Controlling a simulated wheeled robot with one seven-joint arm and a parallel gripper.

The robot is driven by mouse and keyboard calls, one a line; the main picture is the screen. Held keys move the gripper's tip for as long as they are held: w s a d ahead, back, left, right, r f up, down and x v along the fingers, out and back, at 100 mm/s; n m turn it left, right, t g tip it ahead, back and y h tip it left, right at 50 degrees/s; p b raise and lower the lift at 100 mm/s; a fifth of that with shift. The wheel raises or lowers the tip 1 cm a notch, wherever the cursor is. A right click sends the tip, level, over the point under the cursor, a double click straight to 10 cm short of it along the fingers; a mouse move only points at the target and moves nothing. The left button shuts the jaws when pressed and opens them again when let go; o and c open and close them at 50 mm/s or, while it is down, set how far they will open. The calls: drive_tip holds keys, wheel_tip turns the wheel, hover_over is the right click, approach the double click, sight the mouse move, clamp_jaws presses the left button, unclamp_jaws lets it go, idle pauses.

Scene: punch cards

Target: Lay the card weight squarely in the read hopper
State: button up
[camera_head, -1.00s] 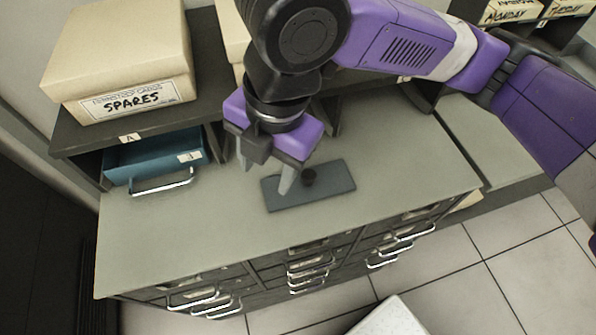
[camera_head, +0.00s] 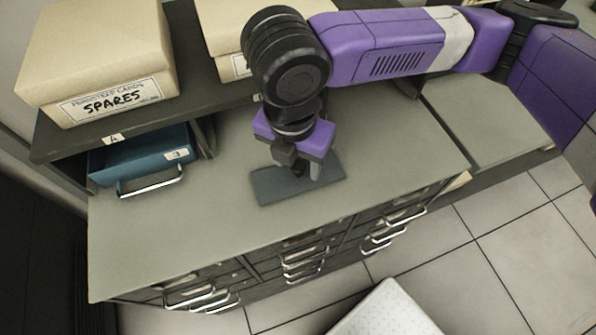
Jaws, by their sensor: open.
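The card weight (camera_head: 270,188) is a flat dark grey plate with a small black knob, lying on the grey-green cabinet top. My gripper (camera_head: 300,171) points down over the middle of the plate. Its fingers are apart, one on each side of the knob, which is partly hidden between them. I cannot tell whether the fingertips touch the plate. I cannot make out the read hopper in this view.
A shelf behind carries a cream box marked SPARES (camera_head: 105,60). A teal drawer (camera_head: 140,160) sticks out below it. The cabinet top (camera_head: 190,235) is bare at the front left. Handled drawers line its front. A pale speckled surface (camera_head: 388,312) shows at the bottom.

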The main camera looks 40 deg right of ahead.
clamp_jaws()
idle(1.4)
